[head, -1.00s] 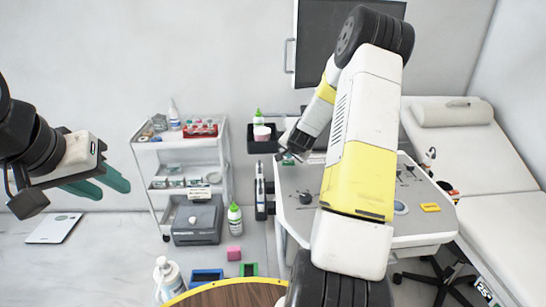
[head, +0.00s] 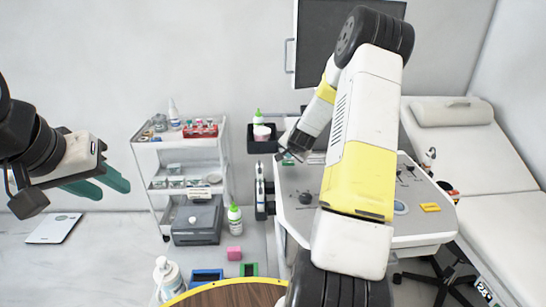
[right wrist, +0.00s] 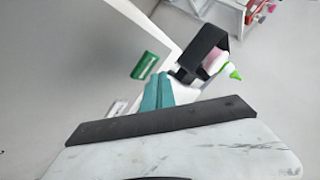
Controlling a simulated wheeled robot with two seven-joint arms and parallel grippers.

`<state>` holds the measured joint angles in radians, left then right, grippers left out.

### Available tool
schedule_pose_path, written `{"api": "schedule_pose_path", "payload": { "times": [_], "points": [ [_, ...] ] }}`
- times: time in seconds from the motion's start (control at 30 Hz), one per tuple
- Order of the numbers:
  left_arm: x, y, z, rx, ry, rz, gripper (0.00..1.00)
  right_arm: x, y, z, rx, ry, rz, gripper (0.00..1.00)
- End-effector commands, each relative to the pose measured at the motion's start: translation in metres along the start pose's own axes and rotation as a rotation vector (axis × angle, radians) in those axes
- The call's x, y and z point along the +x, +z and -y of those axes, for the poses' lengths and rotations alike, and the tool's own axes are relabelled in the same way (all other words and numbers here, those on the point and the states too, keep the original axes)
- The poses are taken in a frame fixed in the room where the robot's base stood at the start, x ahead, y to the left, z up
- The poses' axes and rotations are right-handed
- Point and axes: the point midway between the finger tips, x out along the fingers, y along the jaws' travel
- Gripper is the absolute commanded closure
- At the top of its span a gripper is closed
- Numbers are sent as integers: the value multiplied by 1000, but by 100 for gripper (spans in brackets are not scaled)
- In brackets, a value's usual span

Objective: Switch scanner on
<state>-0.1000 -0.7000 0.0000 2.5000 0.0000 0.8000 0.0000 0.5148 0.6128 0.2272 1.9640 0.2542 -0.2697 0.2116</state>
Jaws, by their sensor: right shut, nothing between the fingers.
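The scanner stands at centre right in the head view: a light grey console (head: 301,228) with dark knobs, under a dark monitor (head: 345,30). My right arm crosses in front of the console and hides much of its middle. My right gripper (head: 284,160) is at the console's back left edge, small and partly hidden by its wrist. In the right wrist view its teal fingers (right wrist: 158,90) are together and empty, close to a white surface beside a black holder (right wrist: 205,50). I cannot make out a power switch. My left gripper (head: 112,188) is open and empty, far left.
A white trolley (head: 180,142) with bottles and boxes stands left of the scanner. The black holder (head: 254,146) at the scanner's left side has a green-capped bottle. A grey exam couch (head: 500,220) is on the right, a round wooden table (head: 235,295) in front.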

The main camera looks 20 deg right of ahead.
Motion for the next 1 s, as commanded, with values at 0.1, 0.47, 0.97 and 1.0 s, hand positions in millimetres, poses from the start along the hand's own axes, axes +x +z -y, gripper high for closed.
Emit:
{"api": "schedule_pose_path", "payload": {
  "times": [0.1,0.47,0.97,1.0],
  "points": [
    [0,0,0,0,0,0,64,0,0,0,0,0,0,100],
    [0,0,0,0,0,0,64,6,4,-4,1,0,0,100],
    [0,0,0,0,0,0,64,7,5,-5,0,0,0,100],
    [0,0,0,0,0,0,64,7,5,-5,0,0,0,100]
  ]
}}
